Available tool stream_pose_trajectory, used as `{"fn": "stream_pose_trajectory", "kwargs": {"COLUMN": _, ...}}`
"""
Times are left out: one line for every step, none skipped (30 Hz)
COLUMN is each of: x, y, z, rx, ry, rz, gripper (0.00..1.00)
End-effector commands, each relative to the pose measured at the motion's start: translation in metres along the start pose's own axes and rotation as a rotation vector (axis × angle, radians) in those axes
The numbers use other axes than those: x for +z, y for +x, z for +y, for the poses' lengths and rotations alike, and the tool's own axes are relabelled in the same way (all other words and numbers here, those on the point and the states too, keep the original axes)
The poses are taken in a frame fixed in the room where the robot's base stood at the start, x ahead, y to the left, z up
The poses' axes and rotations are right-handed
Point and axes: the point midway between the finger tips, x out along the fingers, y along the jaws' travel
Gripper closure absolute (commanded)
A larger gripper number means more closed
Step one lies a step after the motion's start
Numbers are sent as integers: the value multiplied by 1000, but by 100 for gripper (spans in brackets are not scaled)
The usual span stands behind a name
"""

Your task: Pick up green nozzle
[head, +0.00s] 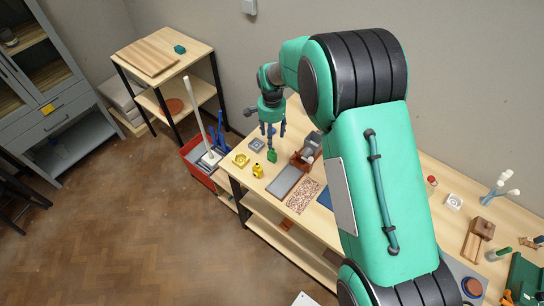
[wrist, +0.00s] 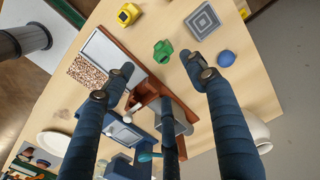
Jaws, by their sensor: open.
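The green nozzle (head: 272,156) is a small green piece on the wooden table, below my gripper (head: 271,132) in the head view. In the wrist view, the green nozzle (wrist: 163,51) lies on bare wood, beyond the fingertips and between the directions of the two outer fingers. My gripper (wrist: 164,70) is open and empty, with its dark blue fingers spread. The fingers appear apart from the nozzle; the exact height above it is hard to tell.
A yellow piece (wrist: 128,14), a grey square dish (wrist: 203,20) and a blue ball (wrist: 227,57) lie around the nozzle. A brown wooden holder (head: 305,158) and a grey tray (head: 285,181) are close by. A red bin (head: 197,160) stands beside the table's left end.

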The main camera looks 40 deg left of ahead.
Motion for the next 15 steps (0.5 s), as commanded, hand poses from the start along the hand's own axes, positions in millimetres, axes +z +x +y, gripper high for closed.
{"fn": "stream_pose_trajectory", "kwargs": {"x": 0, "y": 0, "z": 0, "rx": 0, "ry": 0, "rz": 0, "gripper": 44}}
{"fn": "stream_pose_trajectory", "kwargs": {"x": 0, "y": 1, "z": 0, "rx": 0, "ry": 0, "rz": 0, "gripper": 44}}
{"fn": "stream_pose_trajectory", "kwargs": {"x": 0, "y": 2, "z": 0, "rx": 1, "ry": 0, "rz": 0, "gripper": 44}}
{"fn": "stream_pose_trajectory", "kwargs": {"x": 0, "y": 4, "z": 0, "rx": 1, "ry": 0, "rz": -1, "gripper": 44}}
{"fn": "stream_pose_trajectory", "kwargs": {"x": 0, "y": 5, "z": 0, "rx": 1, "ry": 0, "rz": -1, "gripper": 44}}
{"fn": "stream_pose_trajectory", "kwargs": {"x": 0, "y": 8, "z": 0, "rx": 1, "ry": 0, "rz": -1, "gripper": 44}}
{"fn": "stream_pose_trajectory", "kwargs": {"x": 0, "y": 11, "z": 0, "rx": 1, "ry": 0, "rz": -1, "gripper": 44}}
{"fn": "stream_pose_trajectory", "kwargs": {"x": 0, "y": 14, "z": 0, "rx": 1, "ry": 0, "rz": -1, "gripper": 44}}
{"fn": "stream_pose_trajectory", "kwargs": {"x": 0, "y": 18, "z": 0, "rx": 1, "ry": 0, "rz": -1, "gripper": 44}}
{"fn": "stream_pose_trajectory", "kwargs": {"x": 0, "y": 22, "z": 0, "rx": 1, "ry": 0, "rz": -1, "gripper": 44}}
{"fn": "stream_pose_trajectory", "kwargs": {"x": 0, "y": 26, "z": 1, "rx": 2, "ry": 0, "rz": -2, "gripper": 44}}
{"fn": "stream_pose_trajectory", "kwargs": {"x": 0, "y": 33, "z": 1, "rx": 3, "ry": 0, "rz": -2, "gripper": 44}}
{"fn": "stream_pose_trajectory", "kwargs": {"x": 0, "y": 37, "z": 1, "rx": 2, "ry": 0, "rz": -2, "gripper": 44}}
{"fn": "stream_pose_trajectory", "kwargs": {"x": 0, "y": 42, "z": 0, "rx": 2, "ry": 0, "rz": -1, "gripper": 44}}
{"fn": "stream_pose_trajectory", "kwargs": {"x": 0, "y": 48, "z": 1, "rx": 2, "ry": 0, "rz": -2, "gripper": 44}}
